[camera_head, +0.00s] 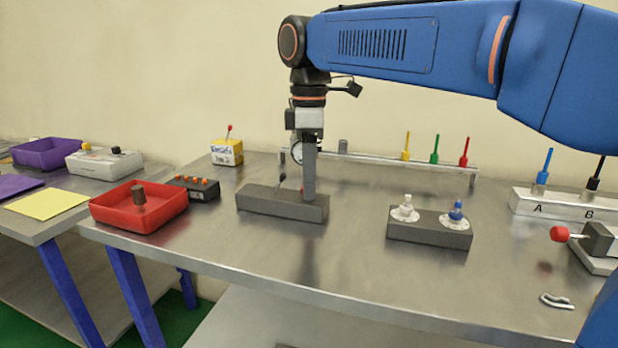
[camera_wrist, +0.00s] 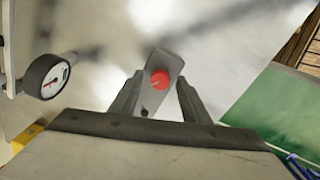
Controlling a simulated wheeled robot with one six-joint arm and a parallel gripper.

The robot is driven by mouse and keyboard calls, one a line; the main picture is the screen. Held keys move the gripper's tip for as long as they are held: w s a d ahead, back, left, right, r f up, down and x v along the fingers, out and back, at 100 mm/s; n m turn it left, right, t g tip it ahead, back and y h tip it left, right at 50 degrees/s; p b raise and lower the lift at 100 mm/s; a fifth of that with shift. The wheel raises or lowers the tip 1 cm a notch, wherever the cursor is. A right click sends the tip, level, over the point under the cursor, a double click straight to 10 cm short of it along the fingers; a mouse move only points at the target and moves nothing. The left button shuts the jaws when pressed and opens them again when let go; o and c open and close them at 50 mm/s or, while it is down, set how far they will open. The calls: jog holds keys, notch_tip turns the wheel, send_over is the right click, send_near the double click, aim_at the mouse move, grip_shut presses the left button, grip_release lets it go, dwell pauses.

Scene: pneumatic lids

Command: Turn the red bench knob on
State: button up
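The red bench knob (camera_wrist: 160,79) is a small round red cap on the end of a grey block (camera_wrist: 172,62) in the wrist view. In the head view, the dark block (camera_head: 270,203) lies on the metal bench, with a little of the red knob (camera_head: 302,190) showing beside my gripper. My gripper (camera_head: 308,196) points straight down over the block's right part. In the wrist view, the two fingers of my gripper (camera_wrist: 158,92) stand apart on either side of the knob, with gaps showing. Most of the knob is hidden in the head view.
A small dark lever (camera_head: 281,181) stands on the same block, left of my gripper. A gauge (camera_head: 297,152) and a rail (camera_head: 380,160) with coloured pegs stand behind. A block with white and blue knobs (camera_head: 430,232) is to the right. A red tray (camera_head: 120,212) is left.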

notch_tip(320, 180, up, 17)
jog(key=shift+r, duration=0.2)
dwell(0.5)
jog(key=shift+s, duration=0.15)
